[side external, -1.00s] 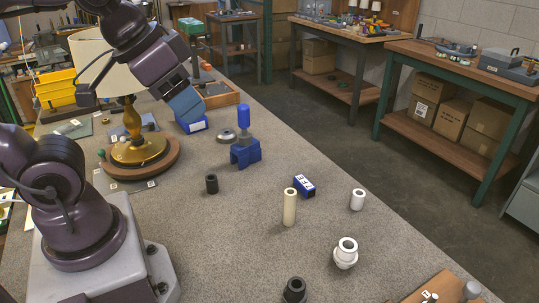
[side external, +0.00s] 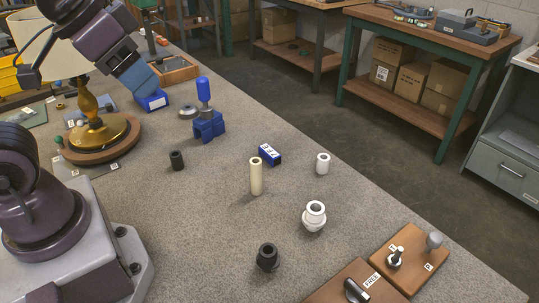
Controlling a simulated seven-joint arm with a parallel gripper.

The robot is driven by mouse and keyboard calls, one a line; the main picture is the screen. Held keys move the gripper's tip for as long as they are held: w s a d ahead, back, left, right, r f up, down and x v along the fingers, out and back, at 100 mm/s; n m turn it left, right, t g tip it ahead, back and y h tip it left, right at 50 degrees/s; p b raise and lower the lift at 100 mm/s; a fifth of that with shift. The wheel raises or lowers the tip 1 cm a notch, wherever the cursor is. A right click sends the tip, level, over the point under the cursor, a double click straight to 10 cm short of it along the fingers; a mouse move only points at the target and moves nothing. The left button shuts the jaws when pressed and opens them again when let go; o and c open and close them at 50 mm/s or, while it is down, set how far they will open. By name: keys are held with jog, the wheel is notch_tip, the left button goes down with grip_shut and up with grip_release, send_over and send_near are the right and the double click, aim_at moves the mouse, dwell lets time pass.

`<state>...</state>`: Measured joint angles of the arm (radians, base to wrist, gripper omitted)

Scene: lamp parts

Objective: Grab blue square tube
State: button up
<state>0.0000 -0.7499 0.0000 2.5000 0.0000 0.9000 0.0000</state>
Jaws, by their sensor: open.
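A short dark-blue block-shaped piece with white lettering (side external: 269,155) lies on the grey worktop, just behind a cream tube; it looks like the blue square tube, though its open ends are not clear. My gripper (side external: 140,80) is at the end of my arm at upper left, well away from this piece. Its blue-grey end points down and right, close in the picture to another blue box with a white label (side external: 153,101). I cannot make out the fingertips, and nothing is seen held.
A brass lamp (side external: 98,132) stands left. A blue clamp-like fixture (side external: 208,126) is near the middle, with a black tube (side external: 177,160) beside it. The cream tube (side external: 256,176), white tube (side external: 323,163), white fitting (side external: 314,215) and black fitting (side external: 268,257) stand nearer. Wooden boards (side external: 409,257) are front right.

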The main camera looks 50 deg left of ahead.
jog(key=w+a+f+m+g+y, duration=0.1)
jog(key=w+f+m+g+y, duration=0.25)
jog(key=w, duration=0.65)
jog(key=w+f+m+g+y, duration=0.2)
jog(key=w+f+m, duration=0.25)
jog(key=w, duration=0.65)
jog(key=w+d+f+m+g+y, duration=0.1)
jog(key=w+f+m+y, duration=0.5)
jog(key=f, duration=0.5)
jog(key=m+t+y, duration=0.1)
jog(key=m+y, duration=0.1)
jog(key=m, duration=0.2)
send_near(270, 151)
jog(key=shift+s+d+r, duration=0.2)
jog(key=shift+d+r, duration=0.05)
jog(key=shift+d, duration=0.3)
jog(key=shift+s+d+r, duration=0.2)
jog(key=shift+d+r, duration=0.1)
jog(key=shift+d, duration=0.25)
jog(key=shift+a+f, duration=0.1)
jog(key=shift+f, duration=0.2)
jog(key=x, duration=0.7)
jog(key=shift+a, duration=0.15)
jog(key=shift+w+x, duration=0.2)
jog(key=shift+x, duration=1.15)
jog(key=shift+w+x, duration=0.2)
jog(key=shift+x, duration=1.2)
jog(key=shift+r, duration=0.15)
